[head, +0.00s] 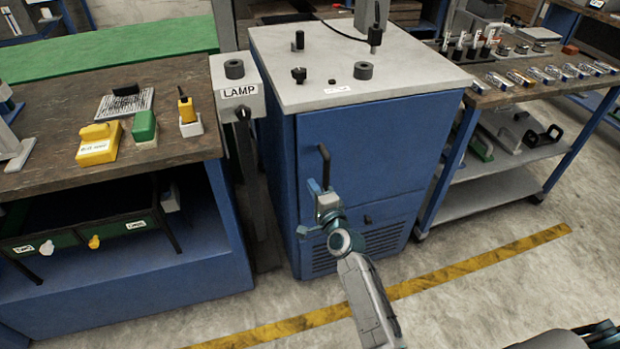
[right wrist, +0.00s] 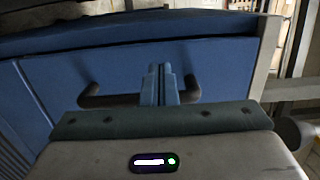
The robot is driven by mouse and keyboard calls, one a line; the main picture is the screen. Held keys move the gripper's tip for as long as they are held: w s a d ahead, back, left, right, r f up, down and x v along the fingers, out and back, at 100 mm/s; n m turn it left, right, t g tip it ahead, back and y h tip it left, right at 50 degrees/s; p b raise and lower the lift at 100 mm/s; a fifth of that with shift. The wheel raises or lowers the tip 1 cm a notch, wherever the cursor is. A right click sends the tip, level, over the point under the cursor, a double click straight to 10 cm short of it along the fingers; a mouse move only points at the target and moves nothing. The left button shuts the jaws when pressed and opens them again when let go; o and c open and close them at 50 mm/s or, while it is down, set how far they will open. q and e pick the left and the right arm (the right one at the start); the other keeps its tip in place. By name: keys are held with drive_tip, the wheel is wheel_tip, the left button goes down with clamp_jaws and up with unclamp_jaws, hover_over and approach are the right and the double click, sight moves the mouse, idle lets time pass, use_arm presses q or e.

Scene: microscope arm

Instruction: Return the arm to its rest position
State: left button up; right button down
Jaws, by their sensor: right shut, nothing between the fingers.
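My right gripper (head: 322,192) is in front of the blue cabinet (head: 378,170). Its fingers are together with nothing between them. In the right wrist view, the shut fingers (right wrist: 160,84) stand in front of the middle of the dark door handle (right wrist: 105,99). The handle also shows in the head view (head: 324,165), upright on the cabinet front, just above the fingertips. I cannot tell whether the fingers touch it. The cabinet door looks closed. My left gripper is not in view. On the cabinet top, a grey upright part with a dark cable (head: 375,38) stands at the back.
A wooden bench (head: 60,88) with yellow and green blocks is further left. A shelf cart (head: 495,190) with small parts is at the right. The floor with a yellow stripe (head: 480,264) is clear in front.

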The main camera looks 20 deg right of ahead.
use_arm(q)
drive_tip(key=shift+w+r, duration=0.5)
use_arm(e)
drive_tip(key=s, duration=0.6)
drive_tip(key=shift+d+r, duration=0.1)
drive_tip(key=shift+d, duration=0.05)
